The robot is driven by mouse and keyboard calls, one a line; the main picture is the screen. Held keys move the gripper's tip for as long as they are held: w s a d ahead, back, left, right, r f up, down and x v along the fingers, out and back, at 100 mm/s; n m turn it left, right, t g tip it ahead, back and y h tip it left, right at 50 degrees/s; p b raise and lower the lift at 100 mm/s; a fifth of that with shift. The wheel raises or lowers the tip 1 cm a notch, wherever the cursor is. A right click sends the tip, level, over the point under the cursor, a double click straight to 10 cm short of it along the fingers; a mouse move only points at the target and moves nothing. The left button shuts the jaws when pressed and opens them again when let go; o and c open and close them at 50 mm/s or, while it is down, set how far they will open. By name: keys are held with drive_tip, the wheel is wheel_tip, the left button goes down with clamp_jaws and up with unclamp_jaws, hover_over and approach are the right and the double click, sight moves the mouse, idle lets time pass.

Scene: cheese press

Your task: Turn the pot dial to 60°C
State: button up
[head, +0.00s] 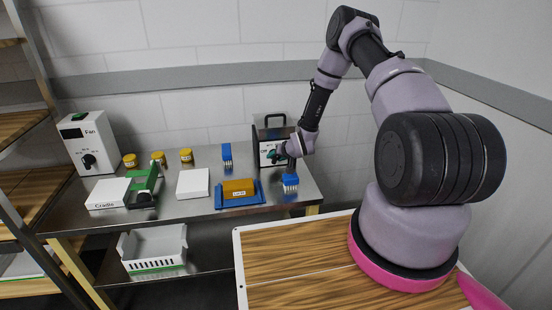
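The pot (258,134) is a dark box-shaped unit with a black top handle, standing at the back right of the steel table. A pale panel (265,147) with small dark lettering is on its front. My gripper (277,156) is right in front of this panel, reaching in from the right, with small teal parts showing there. The gripper and wrist cover much of the panel. I cannot make out the dial, its setting, whether the gripper touches it, or whether the fingers are open or shut.
A white crate (155,248) sits below.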

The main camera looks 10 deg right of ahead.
drive_tip(key=v, duration=1)
drive_tip(key=shift+s+r, duration=0.25)
drive_tip(key=shift+d, duration=0.1)
drive_tip(key=s+d+r+g+h, duration=0.1)
drive_tip(key=s+d+r+h, duration=0.15)
drive_tip(key=r, duration=1.25)
drive_tip(key=s+d+r+h, duration=0.1)
drive_tip(key=s+d+r, duration=0.25)
drive_tip(key=r, duration=1.15)
drive_tip(key=s+a+r, duration=0.1)
drive_tip(key=s+r, duration=0.4)
drive_tip(key=s, duration=0.4)
drive_tip(key=s+a+r+m+y, duration=0.1)
drive_tip(key=s+r, duration=0.5)
drive_tip(key=s, duration=0.3)
drive_tip(key=s+a+r+m+g+y, duration=0.1)
drive_tip(key=s+a+r, duration=0.1)
drive_tip(key=s+r, duration=0.3)
drive_tip(key=s, duration=0.4)
drive_tip(key=shift+s+r, duration=0.15)
drive_tip(key=shift+r, duration=0.15)
